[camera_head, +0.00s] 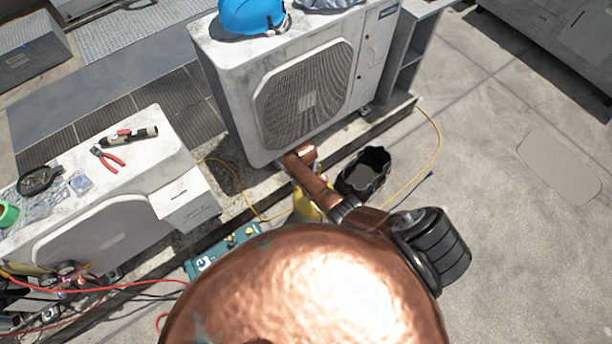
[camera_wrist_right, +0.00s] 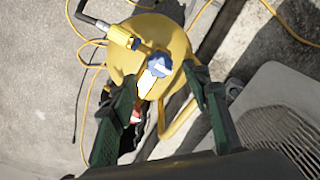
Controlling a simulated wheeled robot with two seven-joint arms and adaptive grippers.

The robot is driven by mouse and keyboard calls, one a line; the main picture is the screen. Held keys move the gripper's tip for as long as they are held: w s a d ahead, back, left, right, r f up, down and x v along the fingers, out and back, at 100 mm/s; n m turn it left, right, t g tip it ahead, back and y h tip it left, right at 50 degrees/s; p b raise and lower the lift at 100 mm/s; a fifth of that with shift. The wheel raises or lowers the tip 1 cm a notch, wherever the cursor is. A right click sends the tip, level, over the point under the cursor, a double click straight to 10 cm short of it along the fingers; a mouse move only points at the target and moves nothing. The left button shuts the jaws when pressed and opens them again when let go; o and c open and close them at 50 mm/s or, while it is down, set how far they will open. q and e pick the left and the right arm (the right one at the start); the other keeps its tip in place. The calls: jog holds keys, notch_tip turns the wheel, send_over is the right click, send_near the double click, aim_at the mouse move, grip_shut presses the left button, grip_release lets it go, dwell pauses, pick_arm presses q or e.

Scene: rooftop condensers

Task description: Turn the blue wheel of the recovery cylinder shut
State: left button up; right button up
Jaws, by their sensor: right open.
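The yellow recovery cylinder (camera_wrist_right: 183,42) shows from above in the right wrist view. Its blue wheel (camera_wrist_right: 158,65) is on top, beside a yellow valve fitting (camera_wrist_right: 121,36) with a dark hose. My right gripper (camera_wrist_right: 159,72) is open, its dark green fingers on either side of the blue wheel in this view. I cannot tell whether they touch it. In the head view, part of the yellow cylinder (camera_head: 306,208) shows behind my copper-coloured right arm, which hides most of it and the wheel. My left gripper is not in view.
A large condenser (camera_head: 222,85) with a blue helmet (camera_head: 252,15) stands close behind the cylinder. A black bucket (camera_head: 364,170) and a yellow hose (camera_head: 437,135) lie to its right. Red pliers (camera_head: 108,158) lie on the left condenser (camera_head: 150,125). Open floor is at right.

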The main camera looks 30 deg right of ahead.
notch_tip(320, 180, up, 8)
jog(key=shift+f, duration=0.15)
dwell(0.6)
jog(key=s+d+r+n+t, duration=0.1)
jog(key=s+d+r+n, duration=0.1)
jog(key=s, duration=0.5)
jog(key=s+d+r+n+t, duration=0.1)
jog(key=s+d+r+n, duration=0.15)
jog(key=s, duration=0.45)
jog(key=s+a+r+n+t+h, duration=0.1)
jog(key=s+r+n, duration=0.4)
jog(key=s+r, duration=0.85)
jog(key=s+a+f, duration=0.1)
jog(key=s+f, duration=0.1)
jog(key=f, duration=1.3)
jog(key=s+a+f, duration=0.1)
jog(key=f, duration=1.4)
jog(key=s+f+n+g, duration=0.1)
jog(key=s+f+g, duration=0.1)
jog(key=s+f, duration=1.5)
jog(key=shift+s+d+f+y, duration=0.15)
jog(key=shift+s+f+y, duration=0.2)
jog(key=shift+s, duration=0.75)
